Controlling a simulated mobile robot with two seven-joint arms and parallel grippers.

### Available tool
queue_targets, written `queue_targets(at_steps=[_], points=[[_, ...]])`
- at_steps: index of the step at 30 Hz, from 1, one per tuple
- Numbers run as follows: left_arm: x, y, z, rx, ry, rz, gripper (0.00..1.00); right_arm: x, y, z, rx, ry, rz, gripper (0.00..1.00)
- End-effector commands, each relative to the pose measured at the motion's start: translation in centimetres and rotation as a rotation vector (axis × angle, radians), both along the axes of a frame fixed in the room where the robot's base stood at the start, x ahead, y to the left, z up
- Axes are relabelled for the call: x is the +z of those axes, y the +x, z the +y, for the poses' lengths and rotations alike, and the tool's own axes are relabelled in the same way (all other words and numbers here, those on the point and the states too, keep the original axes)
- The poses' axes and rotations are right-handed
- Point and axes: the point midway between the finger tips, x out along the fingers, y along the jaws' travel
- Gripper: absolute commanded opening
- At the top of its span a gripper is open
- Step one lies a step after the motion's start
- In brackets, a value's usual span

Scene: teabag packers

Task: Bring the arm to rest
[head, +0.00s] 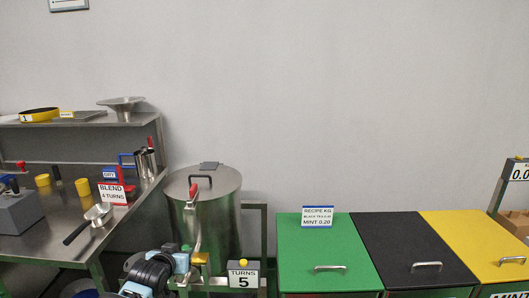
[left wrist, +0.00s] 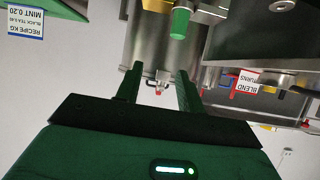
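My left arm (head: 152,272) shows at the bottom of the head view, in front of the steel drum (head: 222,222) and left of its counter sign reading 5. Its fingertips are hard to make out there. In the left wrist view my left gripper (left wrist: 157,75) has its two dark fingers apart, with nothing between them. The drum's steel wall (left wrist: 150,35) lies beyond the fingers. My right gripper is in neither view.
A steel bench (head: 125,207) with a scoop (head: 98,213) and a blend sign (head: 112,193) is at left. A green lid (head: 300,255), a black lid (head: 398,240) and a yellow lid (head: 470,240) are at right. The recipe card (head: 317,216) stands behind the green lid.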

Motion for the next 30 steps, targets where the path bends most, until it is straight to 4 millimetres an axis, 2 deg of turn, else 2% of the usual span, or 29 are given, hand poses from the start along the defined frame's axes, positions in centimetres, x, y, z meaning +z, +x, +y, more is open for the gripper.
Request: queue_targets(at_steps=[1, 6, 11, 15, 22, 27, 30], points=[[-2.1, -1.5, -0.4, -0.009, 0.000, 0.017, 0.38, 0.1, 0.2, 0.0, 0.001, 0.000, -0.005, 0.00], [-8.8, -7.6, -1.8, -0.045, 0.001, 0.064, 0.38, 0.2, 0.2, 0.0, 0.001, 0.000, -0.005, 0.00], [-14.2, -14.5, -3.0, -0.075, -0.001, 0.111, 0.38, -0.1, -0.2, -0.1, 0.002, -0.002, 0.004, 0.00], [-17.9, -21.1, -3.8, -0.096, -0.003, 0.150, 0.38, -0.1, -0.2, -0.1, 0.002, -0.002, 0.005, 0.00], [-21.6, -32.2, -4.7, -0.118, -0.008, 0.214, 0.38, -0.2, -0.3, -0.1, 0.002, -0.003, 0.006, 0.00], [-22.6, -40.3, -5.0, -0.129, -0.009, 0.261, 0.38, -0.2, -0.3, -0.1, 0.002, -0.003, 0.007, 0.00], [-22.5, -44.4, -5.0, -0.132, -0.006, 0.284, 0.38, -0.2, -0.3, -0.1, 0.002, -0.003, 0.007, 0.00]])
